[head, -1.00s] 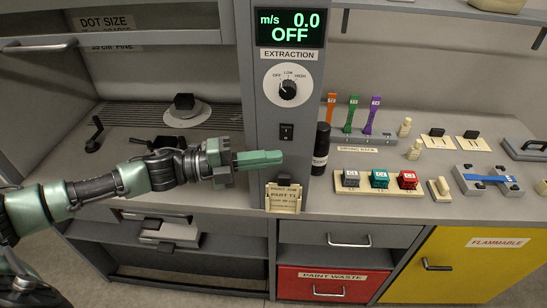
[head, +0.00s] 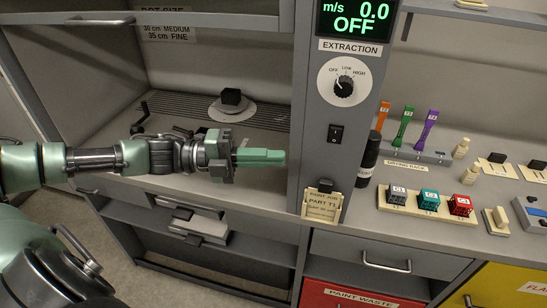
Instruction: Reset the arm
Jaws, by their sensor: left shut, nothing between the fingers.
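My left arm comes in from the left in the head view. Its green gripper (head: 262,157) is shut and empty, held in front of the spray booth opening and pointing right toward the grey control post (head: 312,150). It looks apart from the post, though the exact gap is hard to judge. More of my own green and black arm parts show at the lower left. My right gripper is not in view.
A drying rack (head: 415,153) and colored blocks on a tray (head: 428,211) sit on the right counter. A turntable (head: 232,112) is inside the booth.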

